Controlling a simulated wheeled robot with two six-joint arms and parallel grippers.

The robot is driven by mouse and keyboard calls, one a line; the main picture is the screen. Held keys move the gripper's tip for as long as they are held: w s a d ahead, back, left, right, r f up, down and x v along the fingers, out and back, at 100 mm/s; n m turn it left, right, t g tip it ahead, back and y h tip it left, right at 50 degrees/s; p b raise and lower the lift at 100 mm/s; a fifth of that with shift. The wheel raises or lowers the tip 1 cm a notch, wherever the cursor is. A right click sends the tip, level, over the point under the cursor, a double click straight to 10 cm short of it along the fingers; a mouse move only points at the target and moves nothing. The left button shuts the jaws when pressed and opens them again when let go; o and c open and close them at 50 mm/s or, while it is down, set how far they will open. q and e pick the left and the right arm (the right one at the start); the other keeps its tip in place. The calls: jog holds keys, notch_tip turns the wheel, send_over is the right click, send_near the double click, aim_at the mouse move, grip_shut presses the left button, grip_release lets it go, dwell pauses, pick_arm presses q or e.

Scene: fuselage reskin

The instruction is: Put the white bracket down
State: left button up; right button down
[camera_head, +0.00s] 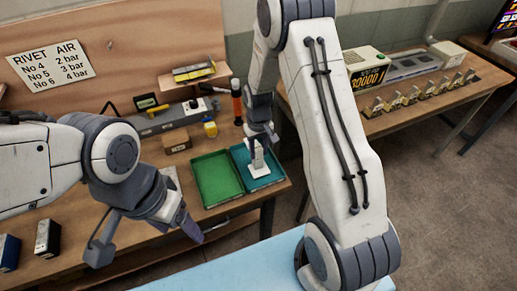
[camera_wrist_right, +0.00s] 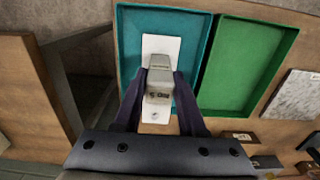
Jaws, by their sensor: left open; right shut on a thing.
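The white bracket (camera_head: 259,170) is a flat white plate with a grey block standing on it. My right gripper (camera_head: 260,140) is shut on the block, with one finger on each side (camera_wrist_right: 158,95). The bracket looks low in the teal tray (camera_head: 279,177), but I cannot tell whether it touches the floor. My left gripper (camera_head: 147,245) is open and empty, at the front left, away from the trays.
A green tray (camera_head: 217,178) stands beside the teal tray, on its left in the head view. A small brown box (camera_head: 177,142), a yellow item (camera_head: 210,128) and a dark bottle with an orange band (camera_head: 237,103) stand behind. A light blue surface (camera_head: 225,272) lies in front.

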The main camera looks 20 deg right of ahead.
jog(key=c, duration=0.9)
grip_release()
jog(key=shift+f, duration=0.2)
jog(key=o, duration=0.4)
jog(key=shift+r, duration=0.15)
